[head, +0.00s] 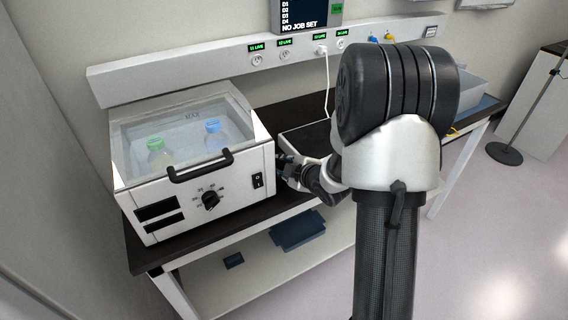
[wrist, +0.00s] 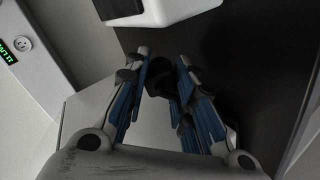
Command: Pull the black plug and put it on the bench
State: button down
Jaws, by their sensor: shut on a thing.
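The black plug (wrist: 160,78) shows as a small dark shape between my fingertips in the wrist view. My gripper (wrist: 163,72), with blue finger pads, is shut on it. Dark bench top (wrist: 245,45) lies beyond the fingers, and I cannot tell whether the plug touches it. In the head view my gripper (head: 284,165) is low beside the right side of the white incubator-like box (head: 240,190). The plug cannot be made out there. The bench (head: 277,208) has a black top.
The wall rail (head: 225,66) carries several labelled sockets; a white plug (head: 321,50) with a white cord sits in one. A grey tray (head: 480,92) stands at the bench's right. My arm hides much of the bench middle.

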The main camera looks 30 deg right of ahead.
jog(key=c, duration=1.3)
grip_release()
jog(key=shift+s, duration=0.1)
jog(key=v, duration=1.2)
